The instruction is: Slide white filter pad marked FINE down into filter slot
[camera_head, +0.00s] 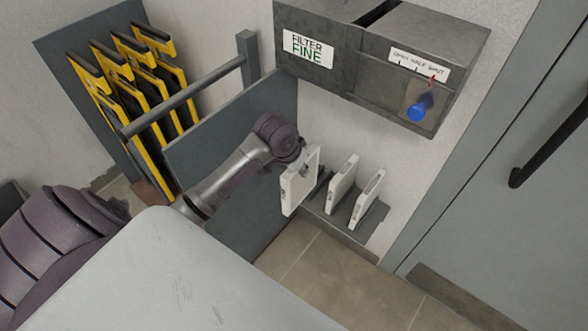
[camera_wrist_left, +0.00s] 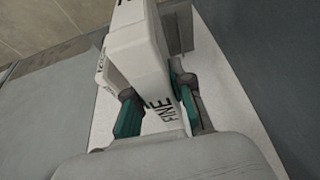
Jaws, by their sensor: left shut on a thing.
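A white filter pad (camera_head: 299,184) is in my left gripper (camera_head: 304,160), above the left end of a low rack in the head view. In the left wrist view the teal-lined fingers of the gripper (camera_wrist_left: 158,104) press on both sides of the pad (camera_wrist_left: 140,52), and FINE reads on its edge. The filter slot (camera_head: 377,13) is a dark opening in the top of a grey wall box, whose label (camera_head: 308,48) reads FILTER FINE. The pad is below and apart from the box. The fingertips are mostly hidden in the head view.
Two more white pads (camera_head: 342,184) (camera_head: 368,200) stand in the low rack (camera_head: 346,230). The box has a blue-knobbed lever (camera_head: 421,107) under an OPEN HALF SHUT label. Yellow-edged plates (camera_head: 150,75) hang at the left behind a grey rail (camera_head: 185,95). A door is at the right.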

